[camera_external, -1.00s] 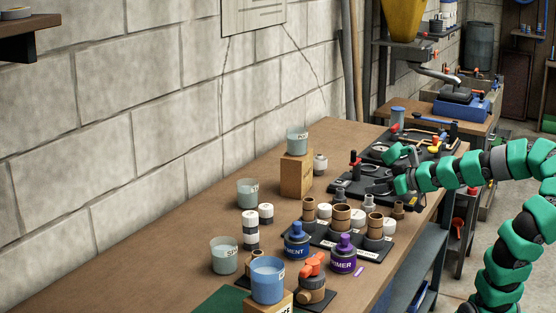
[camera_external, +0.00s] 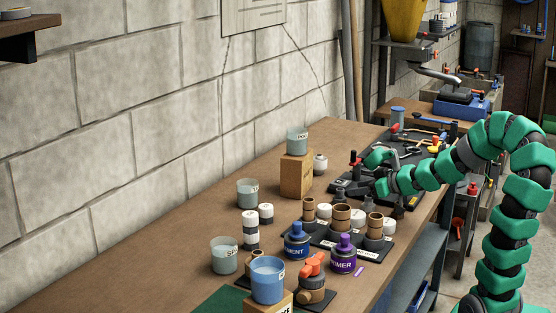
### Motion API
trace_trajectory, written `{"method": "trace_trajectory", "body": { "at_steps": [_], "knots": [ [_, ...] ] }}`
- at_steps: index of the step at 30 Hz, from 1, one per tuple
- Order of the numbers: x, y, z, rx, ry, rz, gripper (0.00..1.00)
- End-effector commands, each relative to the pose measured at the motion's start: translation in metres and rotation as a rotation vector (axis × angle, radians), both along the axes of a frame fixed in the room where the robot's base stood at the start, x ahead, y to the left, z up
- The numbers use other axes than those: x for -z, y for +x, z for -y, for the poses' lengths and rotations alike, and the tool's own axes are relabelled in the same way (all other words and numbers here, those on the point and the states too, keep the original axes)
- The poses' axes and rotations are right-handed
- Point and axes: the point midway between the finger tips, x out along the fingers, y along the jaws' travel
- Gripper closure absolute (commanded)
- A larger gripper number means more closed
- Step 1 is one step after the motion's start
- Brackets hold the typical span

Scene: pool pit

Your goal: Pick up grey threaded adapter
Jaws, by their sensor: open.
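A small grey fitting (camera_external: 368,201), which looks like the grey threaded adapter, stands at the back of the dark tray of pipe fittings. It is small in the picture, so its thread is hard to make out. My gripper (camera_external: 372,173) is open and empty. Its green-tipped fingers point left, above and behind the fitting, apart from it. The fingers overlap the dark tool board (camera_external: 350,190) in the picture, and my wrist hides part of that board.
Brown and white pipe pieces (camera_external: 341,215) crowd the tray. A blue cement can (camera_external: 297,240) and a purple primer can (camera_external: 343,253) stand in front. A wooden block (camera_external: 296,175) with a glass cup stands left. The workbench's (camera_external: 200,260) left side is mostly clear.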

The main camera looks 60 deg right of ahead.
Motion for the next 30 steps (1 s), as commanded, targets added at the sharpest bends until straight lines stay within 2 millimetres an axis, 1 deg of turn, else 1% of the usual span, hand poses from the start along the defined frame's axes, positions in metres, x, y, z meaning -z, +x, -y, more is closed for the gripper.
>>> {"method": "trace_trajectory", "body": {
  "at_steps": [5, 7, 15, 18, 26, 27, 29, 30],
  "knots": [
    [0.003, 0.005, 0.000, 0.000, -0.001, 0.001, 0.50],
    [0.005, 0.010, 0.000, -0.002, -0.002, 0.001, 0.50],
    [0.017, 0.041, 0.003, -0.001, -0.003, 0.000, 0.50],
    [0.020, 0.049, 0.004, -0.002, -0.001, -0.001, 0.50],
    [0.020, 0.051, 0.004, 0.000, 0.000, 0.000, 0.50],
    [0.020, 0.051, 0.004, 0.000, 0.000, 0.000, 0.53],
    [0.019, 0.051, 0.004, 0.000, 0.000, 0.000, 0.70],
    [0.019, 0.051, 0.004, 0.000, 0.000, 0.000, 0.81]
  ]
}}
